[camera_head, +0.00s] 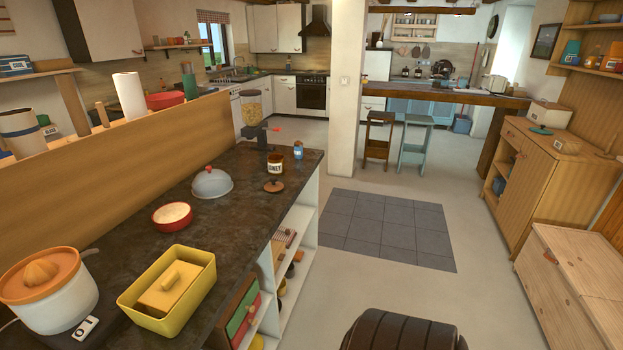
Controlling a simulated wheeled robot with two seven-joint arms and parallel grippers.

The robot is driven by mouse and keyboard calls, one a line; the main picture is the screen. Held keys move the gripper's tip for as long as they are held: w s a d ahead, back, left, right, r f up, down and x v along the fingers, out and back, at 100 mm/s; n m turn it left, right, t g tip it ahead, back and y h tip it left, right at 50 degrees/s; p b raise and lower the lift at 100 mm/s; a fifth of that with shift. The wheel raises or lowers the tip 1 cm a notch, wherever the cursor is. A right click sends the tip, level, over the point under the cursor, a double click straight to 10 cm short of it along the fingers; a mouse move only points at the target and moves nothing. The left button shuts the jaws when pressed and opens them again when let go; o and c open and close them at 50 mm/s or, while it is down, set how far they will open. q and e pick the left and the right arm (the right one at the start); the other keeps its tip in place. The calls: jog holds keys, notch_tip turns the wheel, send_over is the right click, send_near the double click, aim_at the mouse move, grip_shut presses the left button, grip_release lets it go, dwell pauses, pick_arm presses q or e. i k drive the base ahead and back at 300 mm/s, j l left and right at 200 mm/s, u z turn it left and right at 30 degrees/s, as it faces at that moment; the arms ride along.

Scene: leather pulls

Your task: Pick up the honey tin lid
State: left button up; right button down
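The honey tin lid (273,186) is a small round brown disc with a knob on top. It lies on the dark countertop (240,215) near the right edge. The honey tin (275,168), dark with a pale label reading HONEY, stands just behind the lid, apart from it as far as I can tell. Neither of my grippers is in the head view.
Near the lid are a grey dome with a red knob (212,185), a blue jar (298,150) and a cereal dispenser (252,108). A red bowl (172,217), yellow tub (168,300) and juicer (50,300) stand nearer. A brown ribbed object (405,330) is at the bottom.

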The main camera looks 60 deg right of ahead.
aim_at(274, 186)
jog(key=z, duration=1.7)
jog(key=l+u, duration=0.1)
jog(key=u, duration=0.65)
jog(key=i+l+u, duration=0.1)
jog(key=l+u, duration=0.3)
jog(key=l, duration=0.15)
jog(key=l+u, duration=0.85)
jog(key=l, duration=0.25)
